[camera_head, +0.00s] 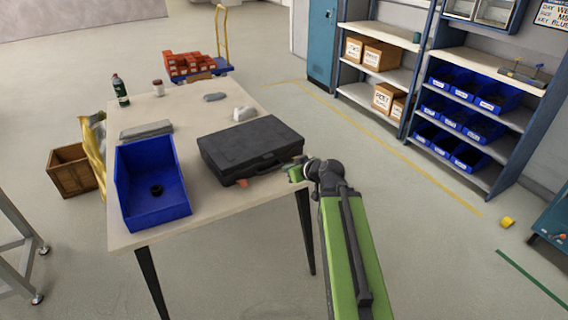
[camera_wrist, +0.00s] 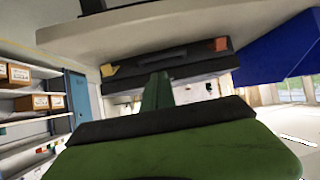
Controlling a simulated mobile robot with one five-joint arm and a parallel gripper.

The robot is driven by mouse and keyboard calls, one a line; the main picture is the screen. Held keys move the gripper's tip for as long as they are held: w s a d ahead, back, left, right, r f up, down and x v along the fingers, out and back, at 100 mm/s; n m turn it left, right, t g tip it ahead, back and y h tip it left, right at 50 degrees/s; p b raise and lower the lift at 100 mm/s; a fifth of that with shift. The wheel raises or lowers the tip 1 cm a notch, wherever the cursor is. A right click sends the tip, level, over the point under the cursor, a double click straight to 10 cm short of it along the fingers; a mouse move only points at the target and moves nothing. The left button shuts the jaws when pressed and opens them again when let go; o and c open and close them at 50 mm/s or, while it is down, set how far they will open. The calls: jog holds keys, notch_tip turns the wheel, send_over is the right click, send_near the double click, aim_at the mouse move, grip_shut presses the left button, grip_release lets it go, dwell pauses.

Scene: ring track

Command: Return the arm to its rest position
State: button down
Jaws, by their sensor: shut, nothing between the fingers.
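My green arm reaches up from the bottom of the head view, and my gripper (camera_head: 296,172) is at the right edge of the table (camera_head: 225,200), beside the black case (camera_head: 250,147). The fingertips are small and partly hidden there. In the wrist view my gripper (camera_wrist: 157,92) shows as green fingers close together, with nothing seen between them. The black case (camera_wrist: 170,64) is beyond the fingers in that view, which appears upside down. I cannot tell whether the gripper touches the case or table.
A blue bin (camera_head: 152,185) with a small dark ring-like part in it stands at the table's front left. Shelves (camera_head: 465,110) stand right. Floor between table and shelves is clear.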

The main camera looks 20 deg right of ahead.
jog(key=s+a+r+n+g+y+p, duration=0.15)
jog(key=a+p, duration=0.25)
jog(key=a, duration=0.5)
jog(key=s+a+r+n+g+p, duration=0.1)
jog(key=a+n+g+p, duration=0.2)
jog(key=a, duration=0.6)
jog(key=s+d+f+m+g+h, duration=0.2)
jog(key=s+m+g, duration=0.1)
jog(key=s, duration=0.4)
jog(key=s+d+f+m+g+h+p, duration=0.1)
jog(key=s+f+m+g+h, duration=0.1)
jog(key=s, duration=0.5)
jog(key=shift+d+f+m+g, duration=0.35)
jog(key=shift+f+m+g, duration=0.35)
jog(key=shift+m+g, duration=0.3)
jog(key=shift+w, duration=0.1)
